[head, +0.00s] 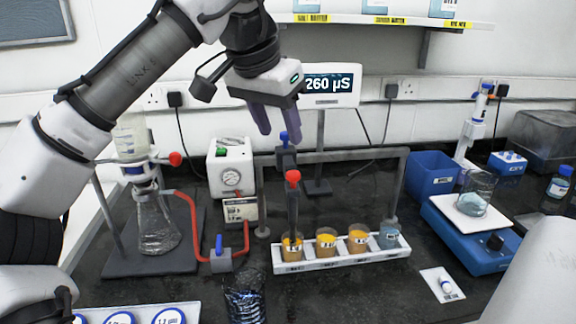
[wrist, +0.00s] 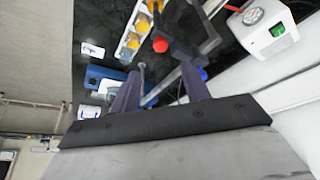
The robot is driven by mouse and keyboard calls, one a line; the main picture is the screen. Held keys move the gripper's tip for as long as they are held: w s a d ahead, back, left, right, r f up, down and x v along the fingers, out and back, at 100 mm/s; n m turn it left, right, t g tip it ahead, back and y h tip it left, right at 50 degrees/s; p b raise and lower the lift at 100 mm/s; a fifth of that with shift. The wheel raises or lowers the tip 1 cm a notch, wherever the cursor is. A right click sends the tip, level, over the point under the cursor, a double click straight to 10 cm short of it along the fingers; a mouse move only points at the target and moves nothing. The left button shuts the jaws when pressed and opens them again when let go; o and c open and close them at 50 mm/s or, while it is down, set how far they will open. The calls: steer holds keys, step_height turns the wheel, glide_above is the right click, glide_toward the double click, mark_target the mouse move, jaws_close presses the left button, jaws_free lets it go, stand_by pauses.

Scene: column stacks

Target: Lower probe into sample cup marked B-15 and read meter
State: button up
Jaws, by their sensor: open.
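A white rack (head: 345,259) holds a row of cups, three with orange-yellow contents and a grey-blue one at the right end. Their labels are too small to read, so I cannot tell which is B-15. A dark probe holder with a red knob (head: 292,178) stands over the leftmost cup (head: 291,247); whether its tip is inside is unclear. A blue knob (head: 283,138) sits on the slider of a grey rail (head: 345,156). The meter (head: 332,85) reads 260 µS. My gripper (head: 262,122) is open and empty, just above and left of the blue knob. The wrist view shows the red knob (wrist: 160,44) beyond the fingers.
A flask stand with red tubing (head: 184,195) and a white pump box (head: 231,166) stand left. A blue scale (head: 475,240) with a beaker and a blue bin (head: 432,174) stand right. A shelf (head: 385,20) hangs above.

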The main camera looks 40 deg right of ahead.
mark_target(293, 173)
steer(key=x, duration=1)
steer(key=shift+p, duration=0.35)
jaws_close()
